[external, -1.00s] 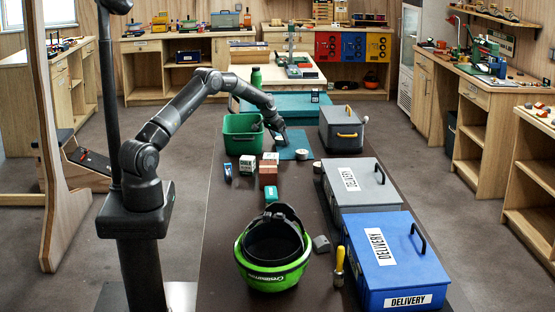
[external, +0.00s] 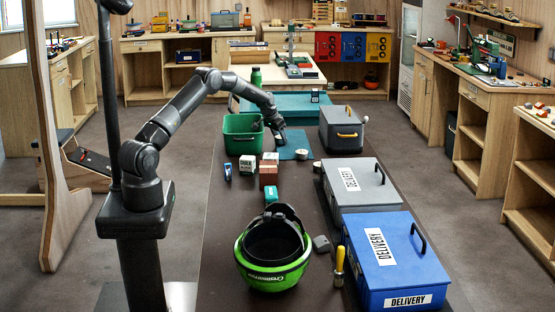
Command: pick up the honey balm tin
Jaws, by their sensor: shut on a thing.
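My gripper (external: 280,139) is over the left part of the teal mat (external: 296,147), just right of the green bin. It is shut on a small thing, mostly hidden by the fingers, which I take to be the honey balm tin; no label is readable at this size. A small round pale tin (external: 302,154) sits at the mat's front right edge. Another small round thing (external: 317,166) lies nearer, beside the grey delivery box. I cannot tell whether the held thing is clear of the mat.
The green bin (external: 241,143) stands close left of my gripper. A grey lidded box (external: 342,130) stands to the right. Small boxes (external: 268,174) lie in front, then a green helmet (external: 272,254). Grey (external: 362,186) and blue (external: 392,258) delivery boxes line the table's right side.

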